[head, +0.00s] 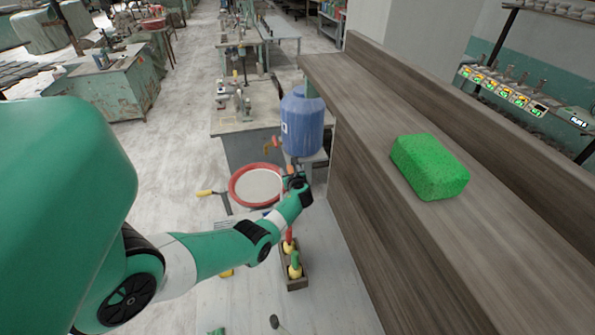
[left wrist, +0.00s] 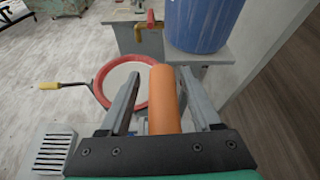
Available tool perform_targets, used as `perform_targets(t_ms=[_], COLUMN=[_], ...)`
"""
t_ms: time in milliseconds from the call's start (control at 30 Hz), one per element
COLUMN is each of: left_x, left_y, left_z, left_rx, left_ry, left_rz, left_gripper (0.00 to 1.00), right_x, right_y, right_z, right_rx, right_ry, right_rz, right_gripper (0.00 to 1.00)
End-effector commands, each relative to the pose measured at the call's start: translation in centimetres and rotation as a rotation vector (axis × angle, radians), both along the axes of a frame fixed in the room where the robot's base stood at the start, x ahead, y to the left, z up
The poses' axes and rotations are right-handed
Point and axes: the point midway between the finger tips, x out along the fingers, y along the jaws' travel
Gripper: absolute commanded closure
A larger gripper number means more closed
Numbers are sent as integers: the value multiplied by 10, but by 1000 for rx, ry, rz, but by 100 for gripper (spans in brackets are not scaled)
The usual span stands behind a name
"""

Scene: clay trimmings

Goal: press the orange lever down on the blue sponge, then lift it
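My left gripper (head: 302,188) reaches out beside the shelf in the head view. In the left wrist view my left gripper (left wrist: 160,85) has its fingers apart. An orange cylinder (left wrist: 164,98), which looks like the orange lever, lies lengthwise between the fingers. A gap shows between it and the left finger, and a narrower one at the right. Its lower end is hidden behind the palm. The only sponge I see is green (head: 430,167), on the shelf; no blue sponge shows. My right gripper is not in view.
The wooden shelf (head: 375,100) has a raised back edge and free room around the sponge. A blue barrel (head: 302,122) and a red-rimmed basin (head: 234,188) stand beyond my left gripper. A box (head: 294,284) with coloured-handled tools stands below it.

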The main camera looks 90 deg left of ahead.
Motion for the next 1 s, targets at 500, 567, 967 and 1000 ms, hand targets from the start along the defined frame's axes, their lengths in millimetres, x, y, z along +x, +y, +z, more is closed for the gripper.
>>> perform_targets(t_ms=[500,567,967,1000], left_x=[4,7,14,14], left_y=[-31,-45,-104,-105], left_z=[19,24,48,47], left_rx=[-1,1,-2,-1], left_ry=[1,-1,2,3], left_rz=[-4,-5,-1,-1], left_gripper=[36,36,36,36], right_x=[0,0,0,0], right_y=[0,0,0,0], right_z=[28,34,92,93], right_rx=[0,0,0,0], right_ry=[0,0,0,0], right_rz=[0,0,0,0], right_gripper=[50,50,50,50])
